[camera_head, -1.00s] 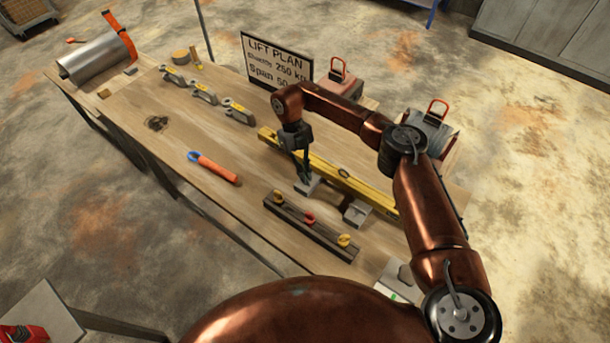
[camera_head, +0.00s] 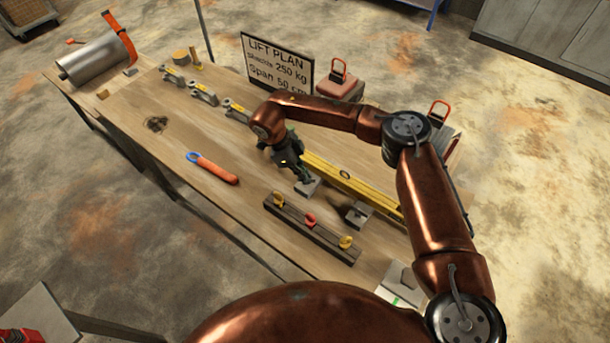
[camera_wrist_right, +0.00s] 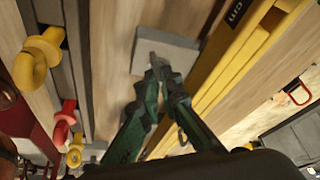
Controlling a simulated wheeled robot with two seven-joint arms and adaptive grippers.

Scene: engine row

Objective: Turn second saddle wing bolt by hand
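A grey block (camera_head: 308,187), which I take for a saddle, sits on the wooden table beside the yellow level. A second grey block (camera_head: 358,213) sits nearer the table's right end. My right gripper (camera_head: 303,178) points down at the first block, tilted, its green fingertips at the block's top. In the right wrist view the fingers (camera_wrist_right: 160,72) converge until the tips nearly meet, over the edge of the grey block (camera_wrist_right: 168,50). No wing bolt can be made out; the fingers may hide it. My left gripper is not in view.
A yellow level (camera_head: 345,178) lies just behind the blocks. A dark rack (camera_head: 325,238) with yellow and red shackles lies in front. An orange-handled tool (camera_head: 215,170) lies to the left. A lift plan sign (camera_head: 277,62) and several clamp-like parts (camera_head: 203,93) stand at the back.

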